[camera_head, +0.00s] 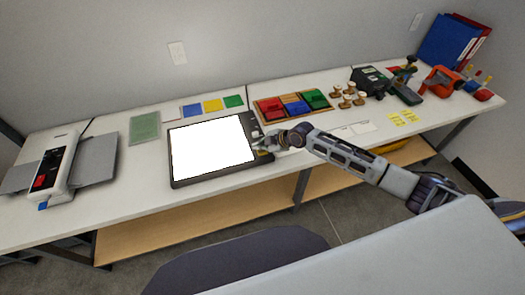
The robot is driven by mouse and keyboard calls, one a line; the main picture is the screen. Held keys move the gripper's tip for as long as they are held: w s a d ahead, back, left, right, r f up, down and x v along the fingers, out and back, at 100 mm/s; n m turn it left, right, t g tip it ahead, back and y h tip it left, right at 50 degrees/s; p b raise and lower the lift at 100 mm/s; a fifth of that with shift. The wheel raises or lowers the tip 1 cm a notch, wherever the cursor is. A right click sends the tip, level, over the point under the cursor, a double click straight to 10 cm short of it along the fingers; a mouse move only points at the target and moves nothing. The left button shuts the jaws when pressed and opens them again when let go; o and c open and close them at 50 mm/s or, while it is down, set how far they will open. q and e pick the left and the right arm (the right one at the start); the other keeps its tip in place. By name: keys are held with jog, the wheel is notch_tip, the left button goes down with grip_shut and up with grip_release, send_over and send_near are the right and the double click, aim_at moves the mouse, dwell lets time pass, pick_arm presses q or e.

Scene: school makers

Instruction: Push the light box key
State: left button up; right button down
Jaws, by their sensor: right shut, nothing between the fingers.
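The light box (212,147) lies flat on the white table, with a bright white panel and a dark frame. A strip with small controls runs along its right side; a pale control (255,133) shows near the strip's upper part. My right gripper (262,150) is shut and empty, its fingertips at the lower part of this strip. The gripper hides part of the strip, and I cannot tell whether the tips touch a key. My left gripper is not in view.
A laminator-like machine (57,168) stands at the left. A wooden tray (267,109) with coloured pads, several stamps and clamp tools (440,82) stand behind and right of my arm. Yellow and white sheets lie near it. A chair back (245,262) is in front.

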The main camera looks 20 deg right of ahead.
aim_at(261, 152)
jog(key=shift+f+b, duration=0.4)
jog(key=shift+f, duration=0.15)
dwell(0.9)
jog(key=shift+r, duration=0.1)
jog(key=shift+r+p, duration=0.4)
jog(key=shift+r, duration=0.15)
dwell(0.3)
notch_tip(261, 152, up, 6)
jog(key=p, duration=0.4)
dwell(0.5)
dwell(1.3)
